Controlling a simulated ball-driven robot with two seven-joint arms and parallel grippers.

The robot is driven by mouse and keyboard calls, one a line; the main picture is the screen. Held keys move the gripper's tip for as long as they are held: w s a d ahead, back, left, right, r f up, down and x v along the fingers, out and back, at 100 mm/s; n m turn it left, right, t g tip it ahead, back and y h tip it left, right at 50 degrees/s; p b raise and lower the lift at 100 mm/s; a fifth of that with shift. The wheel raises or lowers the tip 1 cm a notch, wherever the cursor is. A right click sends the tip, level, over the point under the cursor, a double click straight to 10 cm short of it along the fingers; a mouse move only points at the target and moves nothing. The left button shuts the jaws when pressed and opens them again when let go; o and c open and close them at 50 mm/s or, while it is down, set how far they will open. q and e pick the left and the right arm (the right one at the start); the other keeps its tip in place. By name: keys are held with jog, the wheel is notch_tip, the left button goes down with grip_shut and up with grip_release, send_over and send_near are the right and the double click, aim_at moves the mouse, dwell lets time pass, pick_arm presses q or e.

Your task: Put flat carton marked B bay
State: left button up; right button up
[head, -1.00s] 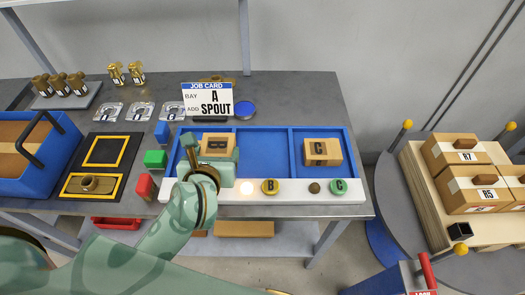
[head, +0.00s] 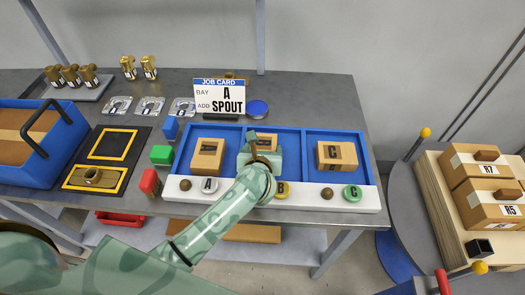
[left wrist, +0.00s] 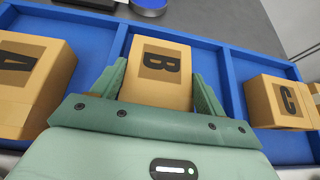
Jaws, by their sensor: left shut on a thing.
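My left gripper (head: 261,157) is shut on the flat carton marked B (head: 265,143), at the middle bay of the blue tray (head: 228,132). In the left wrist view the B carton (left wrist: 158,72) lies between the two fingers (left wrist: 160,85), its letter turned sideways, with blue tray floor around it. I cannot tell whether it touches the floor. Carton A (head: 208,155) is in the left bay and carton C (head: 336,155) in the right bay. My right gripper is not in view.
A job card (head: 219,97) stands behind the tray. Green (head: 161,154) and red (head: 150,182) blocks stand left of it. Bay dividers lie close on both sides.

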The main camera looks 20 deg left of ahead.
pick_arm(q)
jog(key=o, duration=1.1)
jog(key=p+v, duration=0.2)
jog(key=v, duration=1)
